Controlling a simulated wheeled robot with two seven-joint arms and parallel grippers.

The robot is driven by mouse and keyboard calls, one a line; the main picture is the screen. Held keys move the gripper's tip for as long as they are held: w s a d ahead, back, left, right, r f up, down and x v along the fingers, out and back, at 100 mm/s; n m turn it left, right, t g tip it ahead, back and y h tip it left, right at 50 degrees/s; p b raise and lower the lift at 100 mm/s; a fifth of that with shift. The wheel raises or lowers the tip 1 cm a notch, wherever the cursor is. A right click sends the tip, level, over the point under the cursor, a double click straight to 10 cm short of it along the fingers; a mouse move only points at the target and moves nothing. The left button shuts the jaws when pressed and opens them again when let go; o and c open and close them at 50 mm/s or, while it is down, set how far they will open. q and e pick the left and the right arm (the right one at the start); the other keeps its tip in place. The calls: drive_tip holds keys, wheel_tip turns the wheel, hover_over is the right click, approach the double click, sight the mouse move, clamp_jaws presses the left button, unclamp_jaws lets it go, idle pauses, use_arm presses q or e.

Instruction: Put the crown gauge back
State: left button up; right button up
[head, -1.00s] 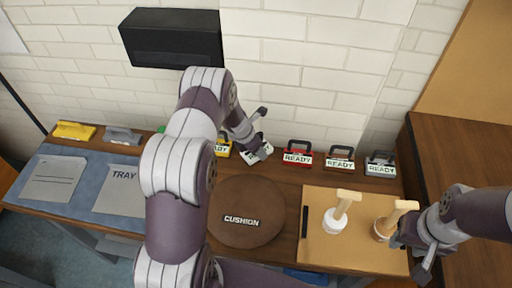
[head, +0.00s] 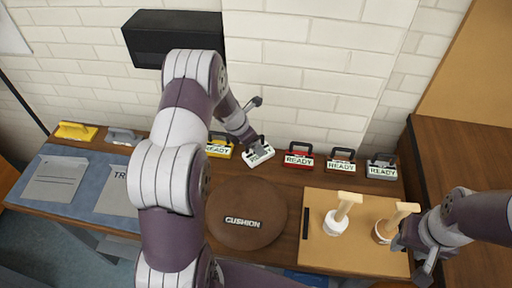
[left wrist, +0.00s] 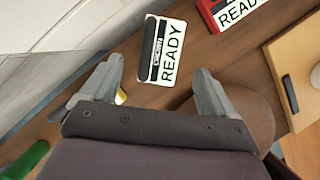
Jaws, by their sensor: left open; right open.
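A white block with a dark handle and a READY label (head: 259,154) sits slightly turned on the wooden bench, in a row of similar blocks. It shows in the left wrist view (left wrist: 162,50) just beyond the fingertips, apart from them. A smaller word on its dark part is too small to read surely, so I cannot confirm it is the crown gauge. My left gripper (left wrist: 160,76) is open and empty, just behind and above this block. My right gripper (head: 410,258) is open beside the wooden-handled tools at the right.
Other READY blocks are yellow (head: 219,150), red (head: 298,160), brown (head: 341,166) and grey (head: 382,171). A round brown cushion (head: 245,232) lies in front. A tan board (head: 350,255) holds two wooden-handled tools (head: 337,222).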

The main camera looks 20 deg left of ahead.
use_arm(q)
drive_tip(key=s+d+r+m, duration=0.3)
drive_tip(key=s+m, duration=0.4)
drive_tip(key=m, duration=0.3)
drive_tip(key=s+d+r+m+g+y, duration=0.1)
drive_tip(key=s+d+r+m, duration=0.2)
drive_tip(key=s+r+m, duration=0.3)
drive_tip(key=s+d+r+m+g+y, duration=0.1)
drive_tip(key=s+d+r+m, duration=0.2)
drive_tip(key=s+m, duration=0.6)
wheel_tip(320, 180, up, 2)
drive_tip(key=m, duration=0.5)
drive_tip(key=shift+s+d, duration=0.1)
drive_tip(key=shift+d, duration=0.05)
